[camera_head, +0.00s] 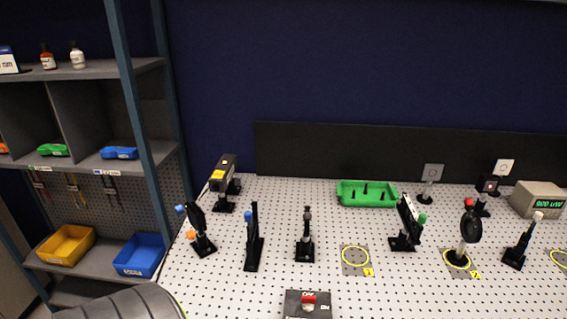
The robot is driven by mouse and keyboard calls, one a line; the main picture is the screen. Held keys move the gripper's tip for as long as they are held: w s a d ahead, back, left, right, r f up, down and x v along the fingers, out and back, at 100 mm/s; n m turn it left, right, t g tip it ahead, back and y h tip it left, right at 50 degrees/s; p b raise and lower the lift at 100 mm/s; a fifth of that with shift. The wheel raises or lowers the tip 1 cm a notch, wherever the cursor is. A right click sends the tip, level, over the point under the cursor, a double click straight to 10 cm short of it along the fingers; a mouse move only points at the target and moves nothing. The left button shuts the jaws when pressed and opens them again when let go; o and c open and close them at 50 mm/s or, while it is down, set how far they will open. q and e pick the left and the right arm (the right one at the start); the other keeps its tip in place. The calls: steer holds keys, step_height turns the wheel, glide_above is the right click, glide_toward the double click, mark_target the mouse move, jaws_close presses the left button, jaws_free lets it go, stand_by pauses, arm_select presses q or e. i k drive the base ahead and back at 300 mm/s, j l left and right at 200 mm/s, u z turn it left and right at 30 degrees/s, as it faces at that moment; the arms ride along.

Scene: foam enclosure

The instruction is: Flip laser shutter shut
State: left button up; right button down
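A black laser-like box (222,177) with a yellow label stands on a mount at the back left of the perforated table (330,280). In front of it stand a mount with blue and orange knobs (200,228), a tall dark upright with a blue tip (253,240) and a slim dark post mount (306,237). I cannot tell which part is the shutter or how its flap stands. A dark box with a red switch (308,301) sits at the table's front edge, partly cut off. Neither gripper is in view.
A green tray (366,203) lies at the back. Farther right stand a green-knobbed mount (406,225), a round black optic (470,227), a white-tipped post (523,241) and a meter (538,199). A bare yellow-ringed spot (355,260) is mid-table. Shelving (142,110) stands left.

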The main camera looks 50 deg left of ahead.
mark_target(248, 216)
steer(key=u, duration=1.8)
